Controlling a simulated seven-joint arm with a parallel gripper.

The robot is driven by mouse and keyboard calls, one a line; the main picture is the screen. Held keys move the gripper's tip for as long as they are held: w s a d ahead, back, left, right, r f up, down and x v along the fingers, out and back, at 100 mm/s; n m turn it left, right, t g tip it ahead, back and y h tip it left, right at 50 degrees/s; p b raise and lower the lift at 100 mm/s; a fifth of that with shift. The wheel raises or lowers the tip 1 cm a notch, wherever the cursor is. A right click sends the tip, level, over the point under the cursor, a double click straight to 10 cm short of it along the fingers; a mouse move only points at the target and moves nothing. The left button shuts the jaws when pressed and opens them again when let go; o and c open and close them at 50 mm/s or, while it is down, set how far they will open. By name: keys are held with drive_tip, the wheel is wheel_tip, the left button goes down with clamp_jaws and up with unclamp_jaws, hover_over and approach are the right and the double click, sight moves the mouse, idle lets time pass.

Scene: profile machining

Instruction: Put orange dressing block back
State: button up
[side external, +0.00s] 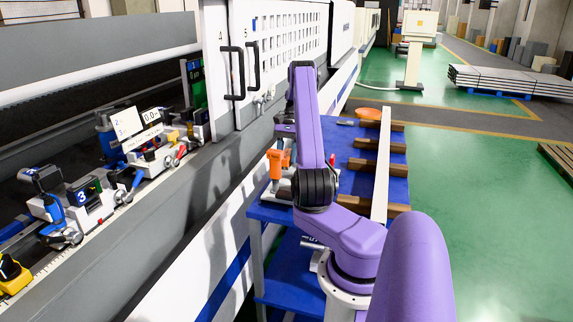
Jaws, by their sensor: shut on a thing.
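My gripper (281,147) hangs at the left edge of the blue work table, partly hidden behind my purple arm. It points down and is shut on the orange dressing block (276,162). The fingers are small and dark here, so their exact contact is hard to see. The block is just above or at the table's left part, beside a small grey fixture (283,187). I cannot tell whether the block touches anything below it.
The white machine (290,45) with black handles stands close on the left. Clamps (88,200) sit on its bed. Green floor lies open at right.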

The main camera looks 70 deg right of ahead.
drive_tip(key=shift+f, duration=1.6)
drive_tip(key=shift+f, duration=0.1)
drive_tip(key=o, duration=0.9)
drive_tip(key=shift+o, duration=0.2)
